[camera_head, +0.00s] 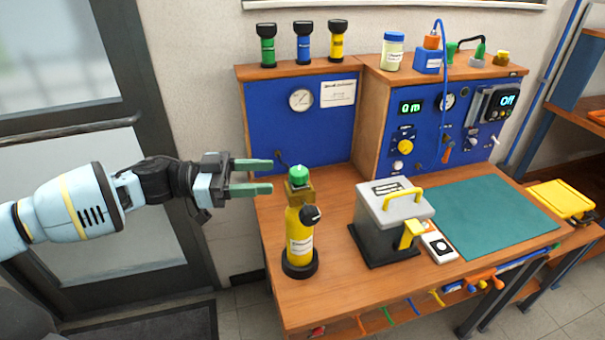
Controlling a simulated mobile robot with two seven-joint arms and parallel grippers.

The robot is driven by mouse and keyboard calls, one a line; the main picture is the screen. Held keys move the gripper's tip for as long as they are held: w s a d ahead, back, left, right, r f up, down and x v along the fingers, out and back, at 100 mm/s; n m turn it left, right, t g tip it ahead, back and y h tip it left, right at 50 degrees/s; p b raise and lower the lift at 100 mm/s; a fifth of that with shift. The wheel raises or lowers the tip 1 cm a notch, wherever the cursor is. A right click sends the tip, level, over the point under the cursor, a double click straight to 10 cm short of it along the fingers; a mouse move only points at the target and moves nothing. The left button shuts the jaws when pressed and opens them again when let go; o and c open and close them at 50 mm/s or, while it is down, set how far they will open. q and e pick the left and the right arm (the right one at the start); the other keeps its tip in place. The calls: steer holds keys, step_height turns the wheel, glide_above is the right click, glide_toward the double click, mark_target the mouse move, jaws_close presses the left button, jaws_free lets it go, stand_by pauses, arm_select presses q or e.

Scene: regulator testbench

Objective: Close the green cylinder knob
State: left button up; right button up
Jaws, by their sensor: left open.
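A yellow cylinder (300,232) stands upright in a black base at the left end of the wooden bench. Its green knob (298,175) sits on top of a brass-coloured valve, and a black round part (310,215) sticks out at its side. My left gripper (262,177) comes in from the left with its two green fingers apart and nothing between them. The fingers point at the knob from its left, and a small gap seems to lie between the fingertips and the knob. My right gripper is not in view.
A grey box with yellow handles (390,217) stands right of the cylinder, with a green mat (490,220) beyond it. A blue panel (300,120) rises behind. Small green, blue and yellow cylinders (303,42) stand on the shelf. Bare wood (335,290) lies in front.

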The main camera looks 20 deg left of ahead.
mark_target(292, 171)
arm_select(q)
steer(key=x, duration=0.6)
steer(key=shift+d+r+p, duration=0.1)
steer(key=shift+d+p, duration=0.1)
steer(key=shift+p, duration=0.15)
steer(key=shift+w+d, duration=0.25)
steer(key=shift+d, duration=0.3)
